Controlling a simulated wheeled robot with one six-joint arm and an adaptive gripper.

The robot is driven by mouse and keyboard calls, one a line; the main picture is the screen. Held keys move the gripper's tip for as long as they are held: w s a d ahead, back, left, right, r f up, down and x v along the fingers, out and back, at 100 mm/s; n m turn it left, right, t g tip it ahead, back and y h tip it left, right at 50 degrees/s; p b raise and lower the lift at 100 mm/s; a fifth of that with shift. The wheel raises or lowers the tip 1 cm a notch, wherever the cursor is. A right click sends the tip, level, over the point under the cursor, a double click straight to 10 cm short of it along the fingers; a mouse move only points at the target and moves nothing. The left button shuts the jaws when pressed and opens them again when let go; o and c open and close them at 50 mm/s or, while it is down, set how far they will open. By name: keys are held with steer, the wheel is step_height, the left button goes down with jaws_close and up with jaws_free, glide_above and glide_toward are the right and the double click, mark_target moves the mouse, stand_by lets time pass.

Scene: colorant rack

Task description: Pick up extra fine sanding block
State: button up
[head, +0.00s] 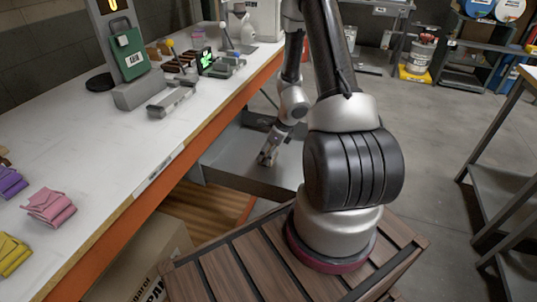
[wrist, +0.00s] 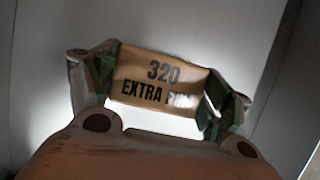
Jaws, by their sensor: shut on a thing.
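The extra fine sanding block (wrist: 150,84) is tan and printed "320 EXTRA F…", with the last letters hard to read. In the wrist view it sits between the two fingers of my gripper (wrist: 160,90), with green and white surfaces at both ends. My gripper is shut on it. In the head view my gripper (head: 268,158) points down inside the open grey drawer (head: 225,178) under the workbench. The block cannot be made out there. I cannot tell whether it touches the drawer floor.
The white workbench (head: 75,150) with an orange front edge runs along the left above the drawer. Pink (head: 50,205), purple (head: 10,182) and yellow (head: 12,255) folded items lie on it. A cardboard box (head: 145,265) stands below. A grey shelf unit (head: 500,210) stands right, with open floor between.

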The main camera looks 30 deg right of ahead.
step_height(320, 180, up, 10)
stand_by(0.6)
